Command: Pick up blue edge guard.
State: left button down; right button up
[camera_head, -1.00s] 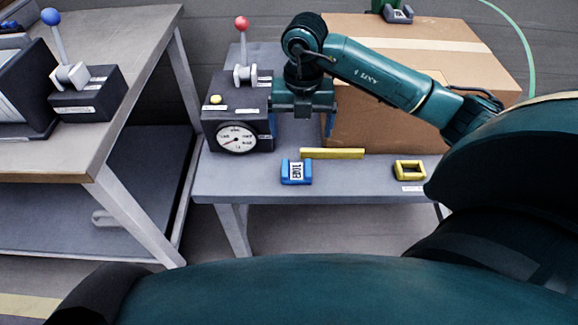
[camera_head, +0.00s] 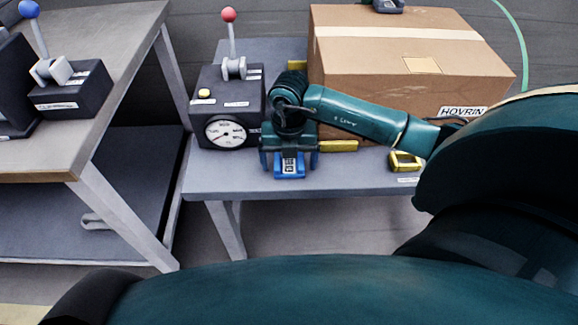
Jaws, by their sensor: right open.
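The blue edge guard (camera_head: 290,169) lies near the front edge of the grey table, with a white label on its face. My right gripper (camera_head: 289,160) is open and sits right at the guard, hiding its rear part. A finger seems to be on each side of it, but I cannot tell whether they touch it. My left gripper is not in view.
A black gauge box (camera_head: 225,133) with a red-knobbed lever stands just left of my gripper. A cardboard box (camera_head: 400,50) stands behind my right arm. A yellow bar (camera_head: 338,146) and a yellow frame-like piece (camera_head: 404,161) lie to the right. The front table (camera_head: 350,182) edge is clear.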

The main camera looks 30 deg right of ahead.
jog(key=c, duration=1.2)
jog(key=shift+r, duration=0.1)
